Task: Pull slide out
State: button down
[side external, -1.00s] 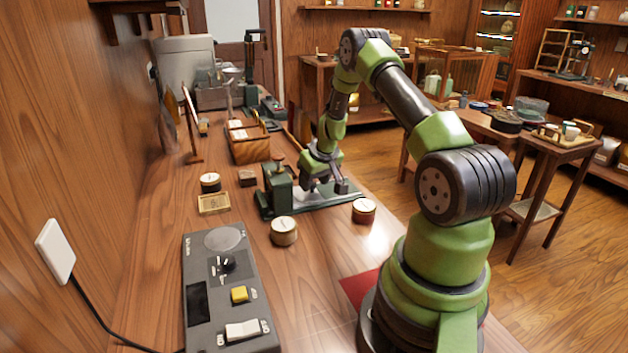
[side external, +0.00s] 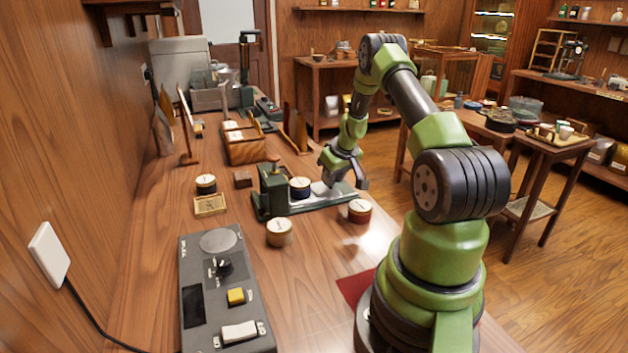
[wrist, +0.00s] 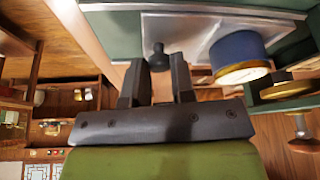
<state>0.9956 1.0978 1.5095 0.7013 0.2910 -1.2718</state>
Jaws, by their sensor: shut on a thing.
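The dark green press (side external: 274,187) stands on the bench, with a long base reaching right. The silver slide plate (side external: 322,190) lies on that base, and it also shows in the wrist view (wrist: 190,30). A blue tin with a pale lid (side external: 300,188) sits on the slide beside the press; in the wrist view it (wrist: 238,50) is right of my fingers. My gripper (side external: 347,186) is at the slide's right end. In the wrist view my gripper (wrist: 157,70) is shut on the slide's dark knob (wrist: 156,55); the exact contact is partly hidden.
A grey control box (side external: 224,290) fills the near bench. A wooden box (side external: 245,149) stands behind.

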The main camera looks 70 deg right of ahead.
jog(key=s+d, duration=0.3)
jog(key=c, duration=1)
grip_release()
jog(key=shift+o, duration=0.2)
jog(key=shift+r, duration=0.15)
jog(key=v, duration=0.9)
jog(key=shift+s+a+r, duration=0.15)
jog(key=shift+s+r, duration=0.05)
jog(key=shift+r, duration=0.1)
